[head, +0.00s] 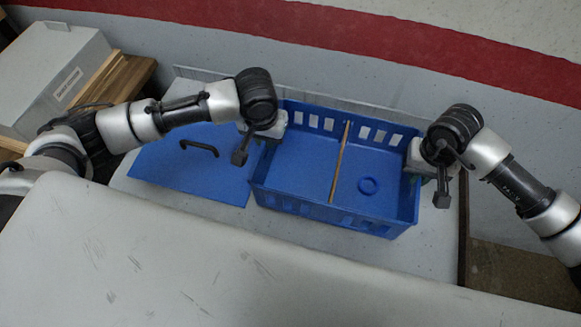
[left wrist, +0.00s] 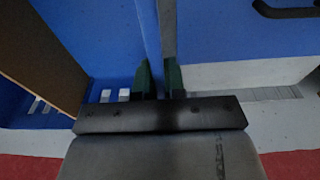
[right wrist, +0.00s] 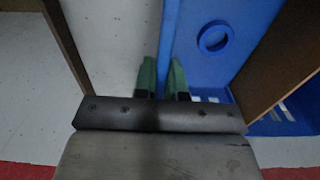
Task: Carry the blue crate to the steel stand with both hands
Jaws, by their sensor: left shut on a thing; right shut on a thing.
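The blue crate (head: 378,227) is at the middle of the head view, open at the top, with slotted walls. A thin brown divider (head: 339,165) crosses it, and a blue ring (head: 368,186) lies in its right compartment. My left gripper (head: 270,142) is shut on the crate's left end wall; its green fingers straddle the wall in the left wrist view (left wrist: 160,80). My right gripper (head: 412,176) is shut on the right end wall, also straddled in the right wrist view (right wrist: 164,80). I cannot tell whether the crate's bottom touches the table. I cannot identify the steel stand.
A flat blue panel with a black handle (head: 198,147) lies left of the crate on the pale table (head: 428,252). A grey box (head: 52,75) sits on wood at the far left. A pale scuffed surface (head: 200,260) fills the foreground. A wall with a red band stands behind.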

